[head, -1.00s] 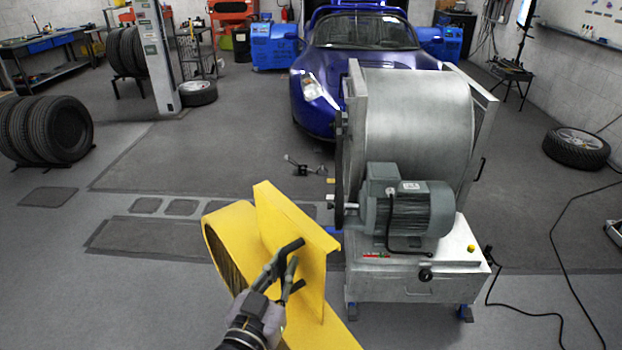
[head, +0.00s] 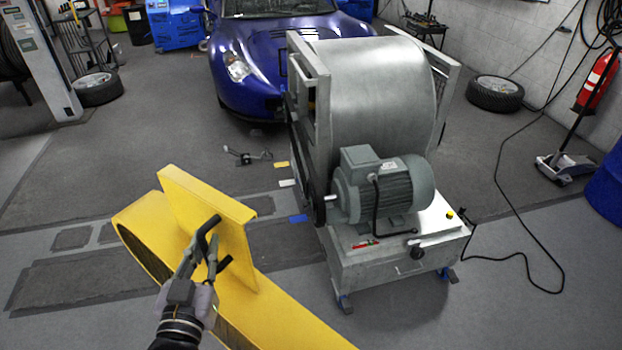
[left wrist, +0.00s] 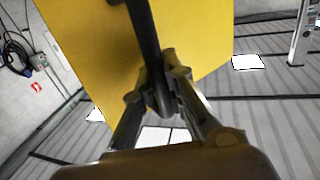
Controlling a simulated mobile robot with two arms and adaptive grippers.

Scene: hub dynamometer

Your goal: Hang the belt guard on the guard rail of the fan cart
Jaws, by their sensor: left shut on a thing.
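The yellow belt guard (head: 290,312) is held up in front of me at the lower left of the head view, with a flat upright plate and a long rounded trough. My left gripper (head: 207,252) is shut on the black handle on the guard's plate. The left wrist view shows the fingers (left wrist: 165,95) closed around this black handle, with the yellow plate (left wrist: 90,50) behind. The fan cart (head: 375,267) stands right of the guard, apart from it, with a grey motor, a silver drum and a black belt on its left side. I cannot make out the guard rail clearly. My right gripper is out of view.
A blue car (head: 265,60) stands behind the cart. A tire (head: 495,92) lies at the right, with a black cable on the floor. A small metal part (head: 245,156) lies left of the cart. Floor between guard and cart is open.

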